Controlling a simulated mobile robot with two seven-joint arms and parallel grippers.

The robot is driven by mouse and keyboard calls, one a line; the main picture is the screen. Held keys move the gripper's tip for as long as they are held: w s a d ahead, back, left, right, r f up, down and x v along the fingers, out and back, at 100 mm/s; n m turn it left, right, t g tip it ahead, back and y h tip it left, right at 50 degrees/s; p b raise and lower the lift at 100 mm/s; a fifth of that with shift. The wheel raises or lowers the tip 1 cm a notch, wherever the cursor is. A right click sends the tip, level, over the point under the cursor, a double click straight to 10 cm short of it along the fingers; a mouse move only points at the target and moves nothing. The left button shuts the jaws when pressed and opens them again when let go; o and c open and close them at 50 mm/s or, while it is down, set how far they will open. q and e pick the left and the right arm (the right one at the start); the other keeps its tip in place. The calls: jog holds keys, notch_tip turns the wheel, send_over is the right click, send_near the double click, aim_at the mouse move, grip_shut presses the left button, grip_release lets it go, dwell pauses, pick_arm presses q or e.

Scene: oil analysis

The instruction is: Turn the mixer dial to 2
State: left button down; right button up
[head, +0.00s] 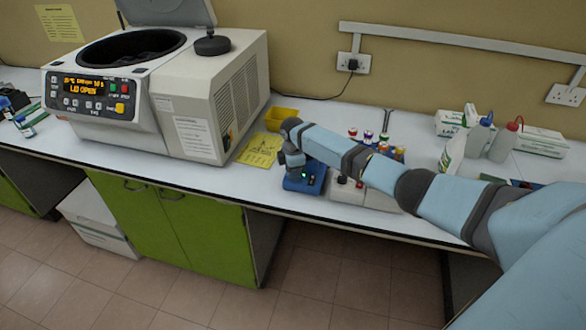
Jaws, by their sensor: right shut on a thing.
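The mixer (313,184) is a small blue device with a small green light, standing near the front edge of the bench. My right arm reaches in from the right, and my right gripper (293,172) points down at the left part of the mixer. It is shut on the mixer's dial, which the gripper hides. The dial's setting cannot be read. My left gripper is not in view.
A large centrifuge (185,95) with its lid open stands at left. Bottles (504,140) and boxes stand farther right.

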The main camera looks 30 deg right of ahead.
jog(key=shift+d, duration=0.1)
dwell(0.4)
jog(key=o, duration=0.9)
jog(key=shift+r, duration=0.1)
notch_tip(320, 180, up, 14)
jog(key=shift+f+b, duration=0.1)
jog(key=shift+b, duration=0.55)
jog(key=shift+f, duration=0.1)
jog(key=s+a+f+m+t+y, duration=0.1)
jog(key=s+a+f+m+t, duration=0.15)
jog(key=s+a+f, duration=0.75)
jog(key=s+a+f+m+t+y, duration=0.25)
jog(key=s+a+f, duration=0.35)
jog(key=a+f, duration=0.45)
jog(key=s+a+m+t, duration=0.1)
jog(key=s+m+t, duration=0.1)
jog(key=s, duration=0.5)
jog(key=s+a+m+t+p, duration=0.1)
jog(key=s+m+t, duration=0.1)
jog(key=s, duration=0.5)
jog(key=s+a+m+t, duration=0.1)
jog(key=s+m+t, duration=0.1)
jog(key=s, duration=0.6)
jog(key=shift+a+r+p, duration=0.15)
jog(key=shift+r+p, duration=0.15)
jog(key=shift+r, duration=0.1)
